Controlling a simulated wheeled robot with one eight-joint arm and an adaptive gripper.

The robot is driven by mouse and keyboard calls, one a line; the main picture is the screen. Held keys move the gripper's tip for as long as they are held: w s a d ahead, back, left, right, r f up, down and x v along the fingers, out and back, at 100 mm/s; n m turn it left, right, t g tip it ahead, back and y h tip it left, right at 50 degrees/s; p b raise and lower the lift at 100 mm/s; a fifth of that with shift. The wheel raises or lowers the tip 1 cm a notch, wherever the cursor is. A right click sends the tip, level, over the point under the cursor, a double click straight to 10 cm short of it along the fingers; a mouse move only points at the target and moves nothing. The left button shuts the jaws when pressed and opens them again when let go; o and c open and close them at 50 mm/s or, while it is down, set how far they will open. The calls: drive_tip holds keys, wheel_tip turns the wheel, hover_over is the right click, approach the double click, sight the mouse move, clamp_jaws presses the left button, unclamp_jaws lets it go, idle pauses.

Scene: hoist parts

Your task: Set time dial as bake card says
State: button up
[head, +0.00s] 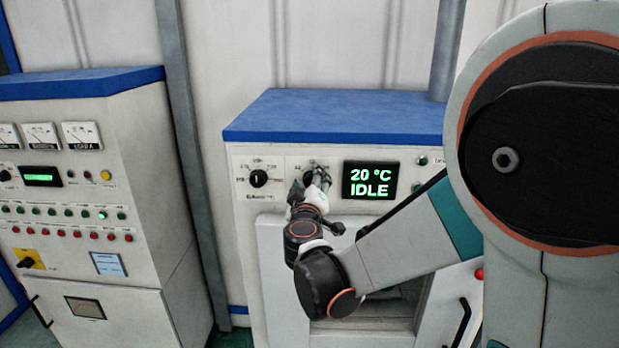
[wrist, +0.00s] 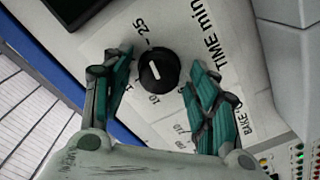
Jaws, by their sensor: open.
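The time dial (wrist: 158,72) is a round black knob with a short white pointer line, set in a white panel face. The label "TIME min" (wrist: 208,32) is printed beside it, with marks such as 25 (wrist: 140,25) and 10 (wrist: 155,98) around it. My gripper (wrist: 158,65) is open, with one teal finger on each side of the knob. I cannot tell whether the fingers touch it. In the head view my gripper (head: 318,180) covers most of the time dial.
The oven's display (head: 371,180) reads 20 °C IDLE, right of my gripper. Another black dial (head: 258,179) sits to the left. A grey control cabinet (head: 150,150) with meters and several buttons stands further left. A red button (head: 479,274) is at the lower right.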

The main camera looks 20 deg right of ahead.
drive_tip(key=shift+s+r, duration=0.1)
drive_tip(key=shift+s, duration=0.05)
drive_tip(key=shift+c, duration=0.3)
drive_tip(key=c, duration=1)
drive_tip(key=shift+n+b, duration=0.4)
drive_tip(key=n+b, duration=0.5)
drive_tip(key=n, duration=0.3)
drive_tip(key=shift+a+n, duration=0.1)
drive_tip(key=shift+n, duration=0.3)
drive_tip(key=o, duration=1.1)
drive_tip(key=shift+c, duration=0.2)
